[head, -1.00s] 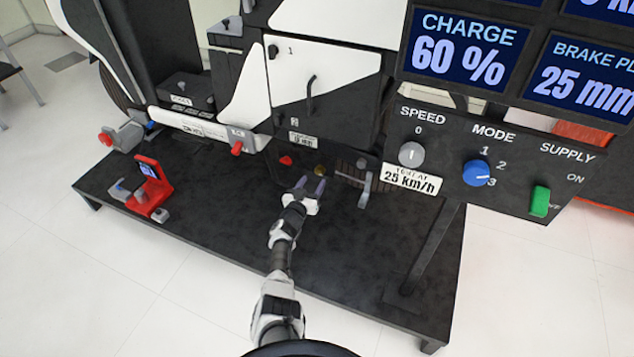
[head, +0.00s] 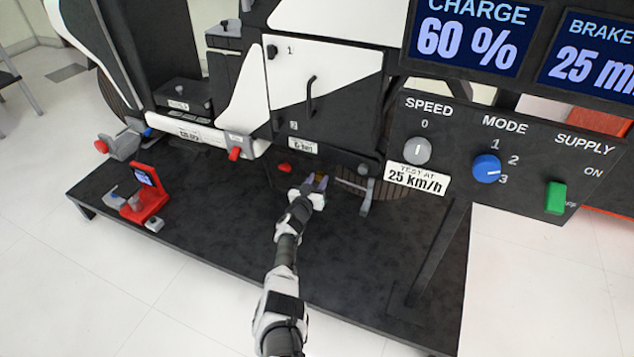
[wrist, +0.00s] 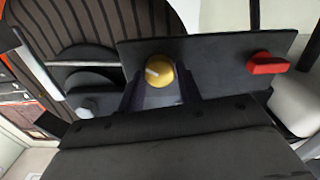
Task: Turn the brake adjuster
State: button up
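The brake adjuster appears to be the round gold knob (wrist: 157,71) with a pale bar mark across its face, on a dark plate (wrist: 215,55) in the wrist view. My gripper (wrist: 160,88) is open, with one dark finger to each side of the lower part of the knob. I cannot tell whether the fingers touch it. In the head view my gripper (head: 318,183) is low in front of the chassis, and its fingers mostly hide the knob.
A red handle (wrist: 267,65) is on the same plate, right of the knob; it also shows in the head view (head: 285,168). A grey pedal-like lever (head: 367,195) hangs just right of my gripper. A red device (head: 146,195) stands on the black platform (head: 225,225) at left.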

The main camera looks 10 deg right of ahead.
jog(key=c, duration=0.5)
jog(key=shift+m, duration=0.5)
jog(key=m+b, duration=0.1)
jog(key=m, duration=0.3)
jog(key=shift+f+m+b, duration=0.1)
jog(key=shift+m+b, duration=0.2)
jog(key=shift+b, duration=0.1)
jog(key=m+b, duration=0.1)
jog(key=m, duration=0.4)
dwell(0.4)
jog(key=o, duration=1)
